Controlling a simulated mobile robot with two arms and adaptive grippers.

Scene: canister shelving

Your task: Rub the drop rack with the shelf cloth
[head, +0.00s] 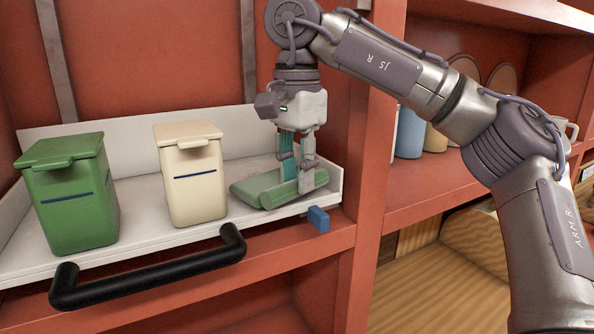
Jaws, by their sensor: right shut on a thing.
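The drop rack (137,244) is a white tray with a raised back and sides and a black bar handle (150,270) at its front, set in the red shelving. The shelf cloth (262,189) is a folded green cloth at the right end of the rack. My right gripper (296,182) points down and is shut on the cloth, which appears to lie against the rack's floor. The fingers hide part of the cloth. My left gripper is not in view.
A green lidded canister (72,200) and a cream lidded canister (192,180) stand on the rack left of the cloth. A red upright (367,190) stands just right of the rack. A blue block (318,219) sits at its front right corner.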

